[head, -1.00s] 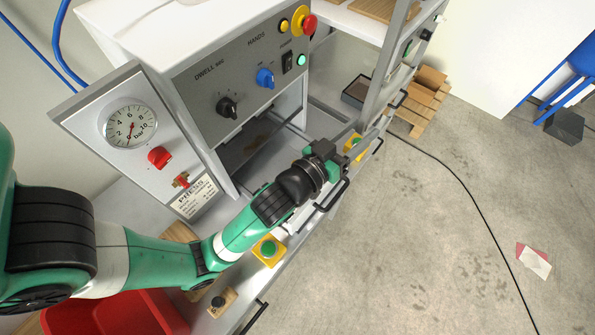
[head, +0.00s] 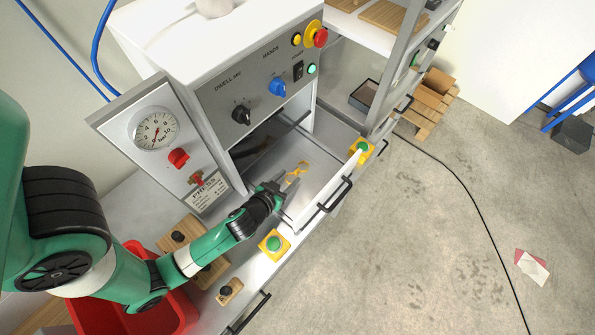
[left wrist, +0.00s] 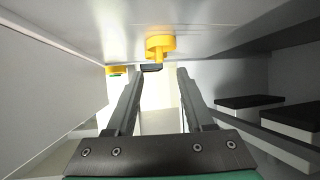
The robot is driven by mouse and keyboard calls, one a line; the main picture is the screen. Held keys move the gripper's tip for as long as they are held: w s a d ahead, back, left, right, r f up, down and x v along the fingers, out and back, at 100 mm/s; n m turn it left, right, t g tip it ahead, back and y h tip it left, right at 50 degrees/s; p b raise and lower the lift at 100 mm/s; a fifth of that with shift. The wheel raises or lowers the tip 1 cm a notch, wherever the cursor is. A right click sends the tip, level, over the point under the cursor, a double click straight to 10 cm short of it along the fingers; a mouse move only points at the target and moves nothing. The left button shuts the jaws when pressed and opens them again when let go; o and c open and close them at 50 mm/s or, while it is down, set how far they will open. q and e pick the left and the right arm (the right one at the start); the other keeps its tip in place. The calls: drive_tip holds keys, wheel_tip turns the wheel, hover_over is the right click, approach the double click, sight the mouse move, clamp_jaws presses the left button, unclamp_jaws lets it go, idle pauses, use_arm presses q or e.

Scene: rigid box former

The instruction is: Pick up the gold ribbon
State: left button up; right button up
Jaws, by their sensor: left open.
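The gold ribbon (head: 299,167) is a small gold piece on the pale surface in front of the press opening in the head view. My left gripper (head: 283,191) is open and empty, with its fingertips close to the ribbon's near end. I cannot tell whether they touch it. In the left wrist view, the open fingers (left wrist: 155,95) have nothing between them. Yellow parts (left wrist: 160,45) show beyond them, but I cannot tell whether any is the ribbon. My right gripper is out of view.
The grey press panel (head: 255,95) and white pressure gauge panel (head: 150,140) stand behind and left of the gripper. Yellow boxes with green buttons (head: 274,245) sit along the front edge, beside black handles (head: 335,195). A red bin (head: 165,310) is at lower left.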

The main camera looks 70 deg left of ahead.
sight(297, 170)
use_arm(q)
drive_tip(key=shift+x, duration=2.8)
drive_tip(key=shift+d, duration=0.1)
clamp_jaws()
